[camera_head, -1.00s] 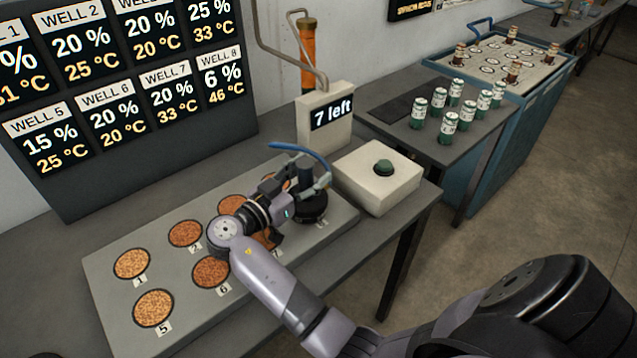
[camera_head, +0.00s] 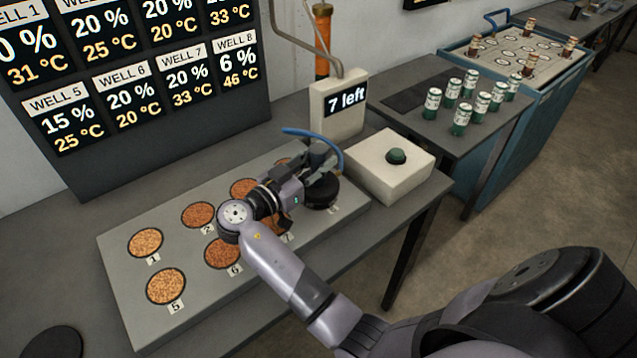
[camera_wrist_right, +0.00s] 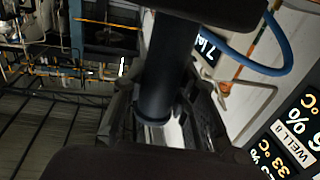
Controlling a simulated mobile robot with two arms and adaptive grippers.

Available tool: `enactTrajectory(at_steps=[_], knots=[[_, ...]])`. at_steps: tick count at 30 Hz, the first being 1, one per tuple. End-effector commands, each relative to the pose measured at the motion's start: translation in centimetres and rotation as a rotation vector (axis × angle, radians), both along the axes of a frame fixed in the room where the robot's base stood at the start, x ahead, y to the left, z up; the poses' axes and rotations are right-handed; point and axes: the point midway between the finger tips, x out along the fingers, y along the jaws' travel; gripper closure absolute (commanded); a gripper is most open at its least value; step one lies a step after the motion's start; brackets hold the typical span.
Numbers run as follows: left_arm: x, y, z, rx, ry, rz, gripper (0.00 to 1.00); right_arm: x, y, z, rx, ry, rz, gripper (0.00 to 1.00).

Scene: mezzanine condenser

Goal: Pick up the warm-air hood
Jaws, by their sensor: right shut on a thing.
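The warm-air hood (camera_head: 321,194) is a black round hood with an upright stem and a blue hose. It sits over the far right well of the grey well block, beside the number 8 end. My right gripper (camera_head: 318,163) is shut on the hood's stem from the left. In the right wrist view the dark stem (camera_wrist_right: 157,75) stands between my fingers, with the blue hose (camera_wrist_right: 262,66) curving past. The hood's underside is hidden. My left gripper is not in view.
The grey well block (camera_head: 128,283) holds several grain-filled wells. A white box with a green button (camera_head: 396,156) and the "7 left" display (camera_head: 338,107) stand close to the hood. Several green-labelled cans (camera_head: 462,114) stand on the side table. A readings board (camera_head: 130,70) rises behind.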

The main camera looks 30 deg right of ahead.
Motion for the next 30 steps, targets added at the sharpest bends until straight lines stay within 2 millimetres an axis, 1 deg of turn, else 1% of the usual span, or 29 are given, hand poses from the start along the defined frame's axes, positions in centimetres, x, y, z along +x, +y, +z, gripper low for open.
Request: enactTrajectory(at_steps=[9,23,26,30], knots=[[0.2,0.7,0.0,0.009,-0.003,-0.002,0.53,0.0,0.0,0.1,-0.002,-0.003,0.0,1.0],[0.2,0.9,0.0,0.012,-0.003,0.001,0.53,0.0,0.0,0.3,-0.003,-0.005,0.0,1.0],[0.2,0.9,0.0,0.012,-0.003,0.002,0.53,0.1,0.0,0.6,-0.003,-0.005,0.0,1.0],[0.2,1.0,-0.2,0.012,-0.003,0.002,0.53,0.1,0.0,1.8,-0.002,-0.008,0.0,1.0]])
